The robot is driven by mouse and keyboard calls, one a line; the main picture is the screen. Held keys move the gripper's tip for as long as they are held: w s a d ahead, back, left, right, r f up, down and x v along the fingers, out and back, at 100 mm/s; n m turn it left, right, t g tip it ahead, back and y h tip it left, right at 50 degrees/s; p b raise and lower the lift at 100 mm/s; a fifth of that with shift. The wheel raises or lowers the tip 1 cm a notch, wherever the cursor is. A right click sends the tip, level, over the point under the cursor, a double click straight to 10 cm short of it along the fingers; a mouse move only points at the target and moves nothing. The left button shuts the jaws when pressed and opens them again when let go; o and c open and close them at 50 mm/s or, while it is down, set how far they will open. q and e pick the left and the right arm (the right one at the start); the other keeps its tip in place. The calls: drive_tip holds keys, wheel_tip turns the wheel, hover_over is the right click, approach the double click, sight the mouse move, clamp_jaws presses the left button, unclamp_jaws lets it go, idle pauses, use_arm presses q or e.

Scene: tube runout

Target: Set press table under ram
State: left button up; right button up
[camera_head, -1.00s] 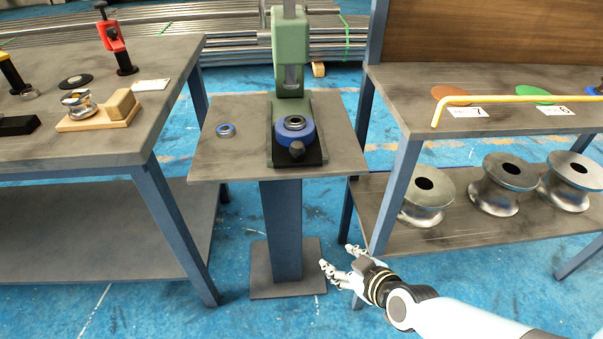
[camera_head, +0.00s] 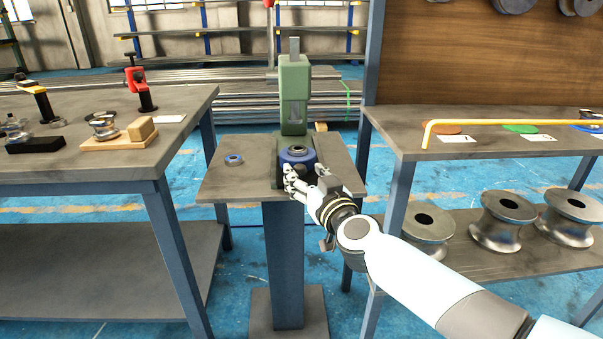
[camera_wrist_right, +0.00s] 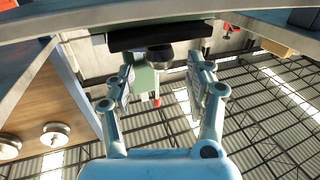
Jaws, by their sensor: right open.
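The green press (camera_head: 294,90) stands on a small grey stand top (camera_head: 232,182). Its ram (camera_head: 296,113) hangs above the round blue press table (camera_head: 285,157), which carries a metal ring (camera_head: 298,150). My right gripper (camera_head: 302,178) is open at the front of the press, just before the blue table, and hides the dark knob there. In the right wrist view a dark round knob (camera_wrist_right: 160,57) sits beyond and between the open fingers (camera_wrist_right: 160,82), under a black plate (camera_wrist_right: 160,36). I cannot tell whether a finger touches it. My left gripper is out of view.
A blue-rimmed bearing (camera_head: 234,159) lies on the stand top, left of the press. A bench (camera_head: 110,165) with clamps stands at left. At right, a bench holds a yellow bent rod (camera_head: 500,122) and metal spools (camera_head: 508,220) below.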

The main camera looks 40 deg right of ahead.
sight(298, 164)
drive_tip(key=shift+x, duration=1.4)
clamp_jaws()
